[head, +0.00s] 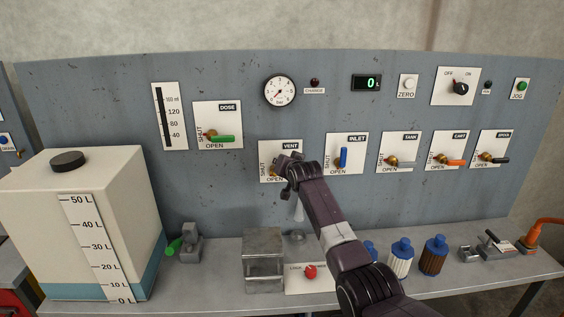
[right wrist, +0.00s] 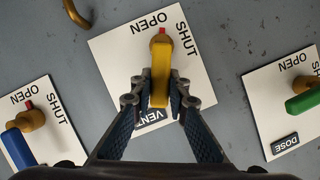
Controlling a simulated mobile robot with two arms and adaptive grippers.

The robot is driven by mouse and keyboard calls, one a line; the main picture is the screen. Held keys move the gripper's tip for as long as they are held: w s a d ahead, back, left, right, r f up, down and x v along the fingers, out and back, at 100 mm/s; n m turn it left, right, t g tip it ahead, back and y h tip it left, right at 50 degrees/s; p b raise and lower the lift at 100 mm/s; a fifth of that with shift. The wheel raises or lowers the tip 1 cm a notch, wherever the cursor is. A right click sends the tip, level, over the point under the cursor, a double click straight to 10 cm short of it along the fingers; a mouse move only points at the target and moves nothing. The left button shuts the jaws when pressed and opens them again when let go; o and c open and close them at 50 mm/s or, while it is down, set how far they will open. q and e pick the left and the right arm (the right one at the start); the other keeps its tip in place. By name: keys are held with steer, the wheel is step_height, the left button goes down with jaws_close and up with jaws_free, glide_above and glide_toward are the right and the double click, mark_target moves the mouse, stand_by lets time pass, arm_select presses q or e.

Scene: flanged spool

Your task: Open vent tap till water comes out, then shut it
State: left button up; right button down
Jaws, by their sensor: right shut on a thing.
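The vent tap has a yellow lever (right wrist: 160,82) on a white card marked VENT, OPEN and SHUT. My right gripper (right wrist: 157,92) is shut on this lever, with one finger on each side. In the right wrist view the lever points down over the VENT label, and its red mark (right wrist: 162,31) sits between the words OPEN and SHUT. In the head view my right gripper (head: 287,165) hides most of the vent card (head: 265,150). A pale narrow shape (head: 298,212) shows below it; I cannot tell whether it is water. My left gripper is out of view.
The inlet tap's blue lever (head: 343,157) and the dose tap's green lever (head: 222,139) flank the vent tap. A white tank (head: 100,190) stands at the left. A grey metal box (head: 263,262), a red button (head: 310,272) and several bottles stand on the bench. The counter (head: 367,83) reads 0.

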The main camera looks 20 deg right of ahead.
steer(key=shift+a+r, duration=0.1)
steer(key=shift+a, duration=0.05)
steer(key=shift+n+h, duration=0.3)
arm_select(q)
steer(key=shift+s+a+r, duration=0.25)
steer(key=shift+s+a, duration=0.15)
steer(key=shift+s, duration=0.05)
arm_select(e)
steer(key=shift+a+g, duration=0.15)
steer(key=shift+g, duration=0.15)
steer(key=c, duration=1.8)
jaws_free()
steer(key=shift+w, duration=0.1)
steer(key=shift+c, duration=0.2)
steer(key=v, duration=1.2)
steer(key=shift+a, duration=0.1)
